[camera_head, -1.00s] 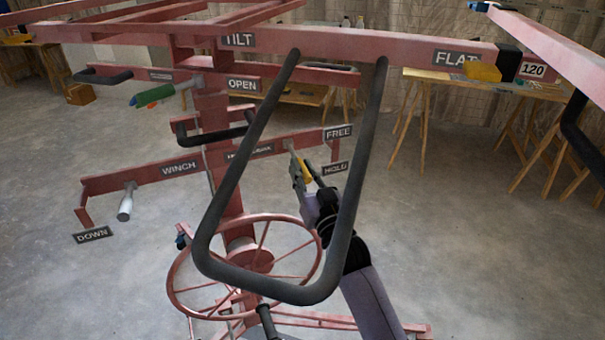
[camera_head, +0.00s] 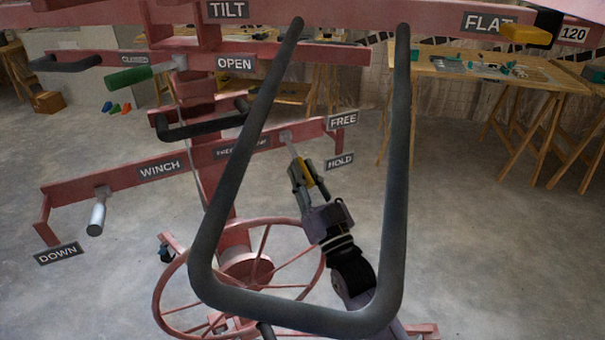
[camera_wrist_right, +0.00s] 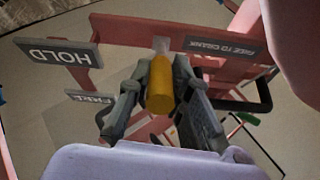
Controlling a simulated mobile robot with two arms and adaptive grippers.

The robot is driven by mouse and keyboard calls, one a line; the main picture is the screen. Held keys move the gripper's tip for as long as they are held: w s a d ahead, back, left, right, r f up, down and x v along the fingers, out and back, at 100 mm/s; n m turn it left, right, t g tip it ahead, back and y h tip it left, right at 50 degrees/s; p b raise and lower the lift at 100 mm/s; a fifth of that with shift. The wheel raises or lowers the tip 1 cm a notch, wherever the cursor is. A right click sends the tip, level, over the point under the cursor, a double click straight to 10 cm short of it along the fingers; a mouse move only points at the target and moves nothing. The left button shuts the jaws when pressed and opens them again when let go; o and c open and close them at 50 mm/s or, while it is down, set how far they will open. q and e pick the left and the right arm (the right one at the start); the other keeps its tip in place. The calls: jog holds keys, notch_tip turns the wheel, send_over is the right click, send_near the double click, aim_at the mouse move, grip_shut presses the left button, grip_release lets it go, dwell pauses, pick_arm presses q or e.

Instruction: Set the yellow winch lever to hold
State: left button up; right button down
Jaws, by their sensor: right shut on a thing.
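The winch lever has a grey metal shaft and a yellow grip (camera_head: 308,172). It comes off the right part of the red winch bar (camera_head: 262,140) and slants down to the right. My right gripper (camera_head: 305,176) is shut around the yellow grip. The right wrist view shows the yellow grip (camera_wrist_right: 160,88) between the two fingers of the gripper (camera_wrist_right: 162,100). The FREE label (camera_head: 343,120) is up and right of the grip. The HOLD label (camera_head: 339,162) is just right of it, and in the wrist view the HOLD label (camera_wrist_right: 58,55) is at left. My left gripper is not in view.
A dark U-shaped bar (camera_head: 398,180) hangs in front of the right arm. A red handwheel (camera_head: 163,285) lies below the winch bar. A grey-gripped lever (camera_head: 97,215) and the DOWN label (camera_head: 58,253) are at left. The floor (camera_head: 500,260) at right is clear.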

jog(key=c, duration=1.5)
grip_release()
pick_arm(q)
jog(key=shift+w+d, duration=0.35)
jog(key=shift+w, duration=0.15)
pick_arm(e)
jog(key=shift+o, duration=0.2)
jog(key=shift+s+f, duration=0.15)
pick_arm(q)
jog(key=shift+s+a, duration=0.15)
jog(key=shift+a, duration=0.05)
pick_arm(e)
jog(key=v, duration=1.1)
jog(key=shift+s, duration=0.3)
jog(key=shift+d+f, duration=0.1)
